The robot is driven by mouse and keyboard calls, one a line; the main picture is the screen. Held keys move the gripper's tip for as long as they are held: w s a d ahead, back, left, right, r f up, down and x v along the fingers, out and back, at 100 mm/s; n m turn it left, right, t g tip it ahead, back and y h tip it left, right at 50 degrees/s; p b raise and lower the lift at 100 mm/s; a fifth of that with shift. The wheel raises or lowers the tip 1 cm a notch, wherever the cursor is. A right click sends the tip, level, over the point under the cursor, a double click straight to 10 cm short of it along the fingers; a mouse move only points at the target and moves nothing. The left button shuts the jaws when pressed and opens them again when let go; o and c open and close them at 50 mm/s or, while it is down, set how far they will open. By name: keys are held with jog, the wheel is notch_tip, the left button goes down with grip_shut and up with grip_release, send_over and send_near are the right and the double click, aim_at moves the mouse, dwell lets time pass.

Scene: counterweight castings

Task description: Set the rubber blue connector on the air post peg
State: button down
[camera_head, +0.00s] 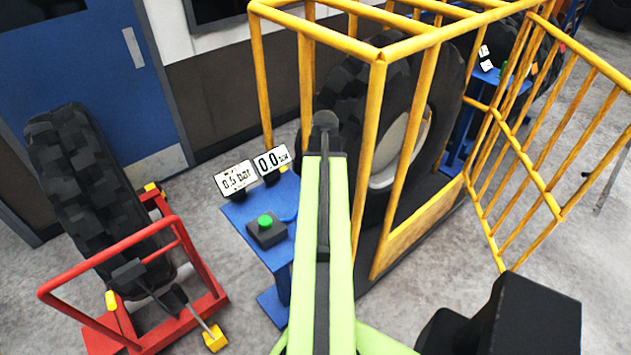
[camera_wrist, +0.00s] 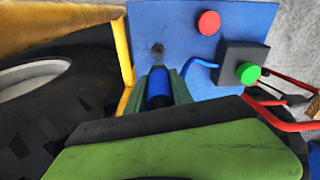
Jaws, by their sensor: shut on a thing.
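My gripper (camera_wrist: 160,92) is shut on the blue connector (camera_wrist: 158,84), a short blue cylinder with a dark end, seen between the two dark green fingers in the wrist view. A small dark peg (camera_wrist: 157,48), which looks like the air post peg, stands on the blue stand top (camera_wrist: 170,20), just beyond the fingertips in the picture. The connector appears apart from the peg; its height above the stand is hard to tell. In the head view my arm hides the gripper, the connector and the peg; the blue stand (camera_head: 238,212) shows left of the arm.
A black box with a green button (camera_wrist: 248,72) sits on the stand, near a red button (camera_wrist: 209,22) and a blue hose (camera_wrist: 202,64). Yellow cage bars (camera_head: 372,170) enclose a big tyre on the right. A red tyre cart (camera_head: 110,255) stands left. Two gauge displays (camera_head: 236,180) stand behind.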

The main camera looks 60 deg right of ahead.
jog(key=shift+s+f+b, duration=0.1)
jog(key=shift+f+b, duration=2.3)
jog(key=shift+f, duration=0.25)
jog(key=shift+f+b, duration=1.75)
jog(key=c, duration=1)
grip_release()
jog(key=shift+c, duration=0.2)
notch_tip(320, 180, up, 17)
jog(key=s+p, duration=0.2)
jog(key=p, duration=1.5)
jog(key=shift+a+r, duration=0.15)
